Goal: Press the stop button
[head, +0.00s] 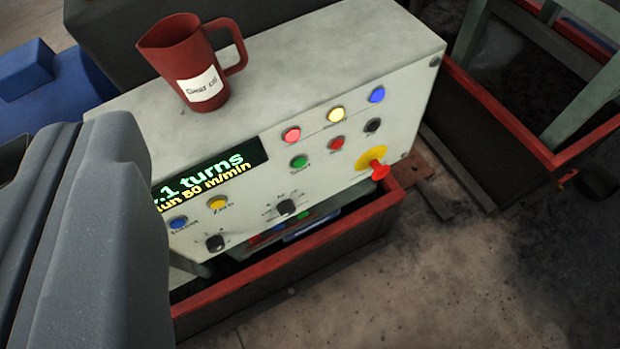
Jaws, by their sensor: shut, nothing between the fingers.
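The pale control box (330,60) stands tilted in my view, its front panel facing me. A small red button (337,143), the likely stop button, sits between a green button (299,161) and a black button (373,125); its label is too small to read surely. A red mushroom knob (380,170) on a yellow disc sticks out at the panel's lower right. My gripper (105,130) shows as a large dark grey shape at the left, shut and empty. It overlaps the panel's left end in the picture and is apart from the red button.
A red jug (193,70) stands on the box top. Red, yellow and blue lamps sit above the button row. A lit display (215,172), two more buttons and black dials are on the left. A red-edged frame (240,297) runs below; bare floor (440,280) lies right.

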